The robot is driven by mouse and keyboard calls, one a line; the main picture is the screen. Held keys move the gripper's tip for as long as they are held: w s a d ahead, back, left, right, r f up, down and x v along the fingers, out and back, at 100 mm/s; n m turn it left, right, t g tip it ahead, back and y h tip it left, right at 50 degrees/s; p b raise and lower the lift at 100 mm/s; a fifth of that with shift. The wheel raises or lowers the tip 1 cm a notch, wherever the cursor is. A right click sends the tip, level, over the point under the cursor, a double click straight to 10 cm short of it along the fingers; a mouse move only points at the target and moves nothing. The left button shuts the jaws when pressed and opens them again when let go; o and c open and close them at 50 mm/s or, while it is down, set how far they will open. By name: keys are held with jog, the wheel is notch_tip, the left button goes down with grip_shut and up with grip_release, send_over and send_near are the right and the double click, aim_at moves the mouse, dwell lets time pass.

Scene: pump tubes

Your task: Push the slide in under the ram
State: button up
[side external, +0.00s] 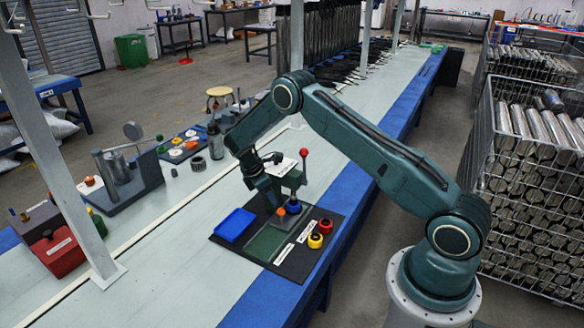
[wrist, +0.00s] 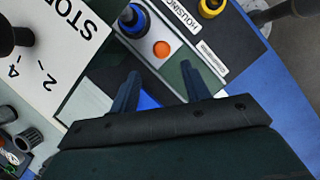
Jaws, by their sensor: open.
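The slide is a grey plate (side external: 284,222) on the black board, with an orange knob (side external: 281,211) on it. The knob also shows in the wrist view (wrist: 161,49). A blue ring-shaped part with a dark centre (side external: 294,207) sits on the slide beside the knob; it shows in the wrist view too (wrist: 134,20). The press stands behind, with a red ball (side external: 304,152) on its lever; my arm partly hides it, and I cannot make out the ram's face. My gripper (wrist: 160,74) is open and empty, above and just short of the orange knob, apart from it.
A blue tray (side external: 234,225) lies left of the slide and a dark green pad (side external: 265,244) in front. Yellow (side external: 315,240) and red (side external: 326,226) round parts stand at the right beside white labels. A white card with STOP lettering (wrist: 62,45) is near the press.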

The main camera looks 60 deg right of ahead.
jog(key=shift+v, duration=1.15)
jog(key=s+a+r+m+t+y, duration=0.1)
jog(key=s+a+r+m+t, duration=0.2)
jog(key=r, duration=1)
jog(key=s+a+r+m+t, duration=0.15)
jog(key=s+a+r, duration=0.4)
jog(key=r, duration=0.65)
jog(key=s+a+r+m+t+y, duration=0.1)
jog(key=s+a+r+m, duration=0.1)
jog(key=s+a+r, duration=0.3)
jog(key=s+a+r+m+t+y, duration=0.1)
jog(key=s+r+m, duration=0.15)
jog(key=s, duration=0.45)
jog(key=s+a+m+t, duration=0.1)
jog(key=s+a, duration=0.3)
jog(key=s, duration=0.8)
jog(key=shift+s+m+t+y, duration=0.3)
jog(key=shift+m+t+y, duration=0.1)
jog(key=shift+m, duration=0.2)
